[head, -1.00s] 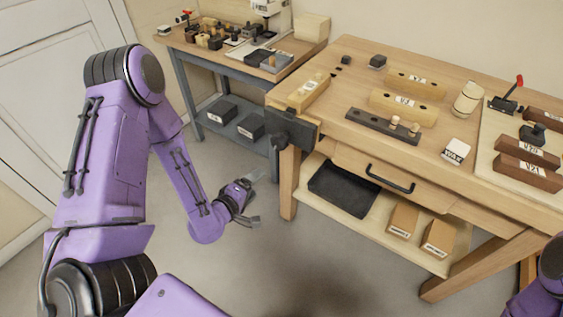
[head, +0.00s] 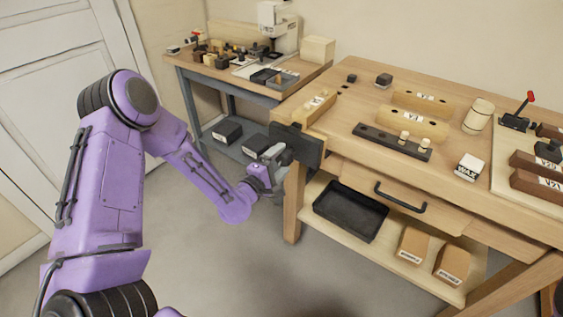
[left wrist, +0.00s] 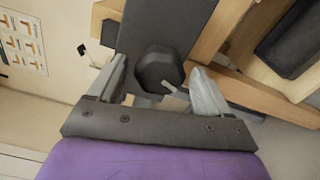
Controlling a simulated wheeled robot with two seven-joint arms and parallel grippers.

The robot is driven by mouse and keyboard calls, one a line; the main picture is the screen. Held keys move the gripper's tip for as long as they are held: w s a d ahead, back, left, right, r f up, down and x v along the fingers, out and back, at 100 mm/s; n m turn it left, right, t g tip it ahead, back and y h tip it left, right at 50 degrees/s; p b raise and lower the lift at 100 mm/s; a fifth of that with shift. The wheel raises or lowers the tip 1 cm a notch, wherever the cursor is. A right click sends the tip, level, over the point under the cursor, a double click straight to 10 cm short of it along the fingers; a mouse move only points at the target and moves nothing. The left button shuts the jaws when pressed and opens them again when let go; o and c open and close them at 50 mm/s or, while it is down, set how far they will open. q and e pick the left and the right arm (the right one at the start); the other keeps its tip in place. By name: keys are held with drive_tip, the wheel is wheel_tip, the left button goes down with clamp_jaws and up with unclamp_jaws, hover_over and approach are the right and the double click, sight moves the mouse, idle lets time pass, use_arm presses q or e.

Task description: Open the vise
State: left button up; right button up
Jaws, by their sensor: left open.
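The vise (head: 308,147) is a dark grey block at the left front corner of the wooden workbench. A wooden block marked with a label (head: 314,105) lies on the bench top just behind it. In the left wrist view the vise's dark plate (left wrist: 165,25) fills the top middle, with a dark many-sided knob (left wrist: 155,68) in front of it. My left gripper (head: 282,155) is at the front of the vise, open. In the left wrist view its two fingers stand on either side of the knob; whether they touch it I cannot tell. My right gripper is out of view.
Below the bench top are a drawer with a black handle (head: 400,198) and a shelf with a black tray (head: 350,211) and two boxes. A second grey bench (head: 225,80) with tools stands behind at left. The floor in front is clear.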

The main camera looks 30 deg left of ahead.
use_arm(q)
drive_tip(key=c, duration=0.9)
drive_tip(key=shift+n+p, duration=0.35)
drive_tip(key=shift+n, duration=1.65)
drive_tip(key=n, duration=0.3)
drive_tip(key=shift+s+n, duration=0.1)
drive_tip(key=shift+n, duration=0.3)
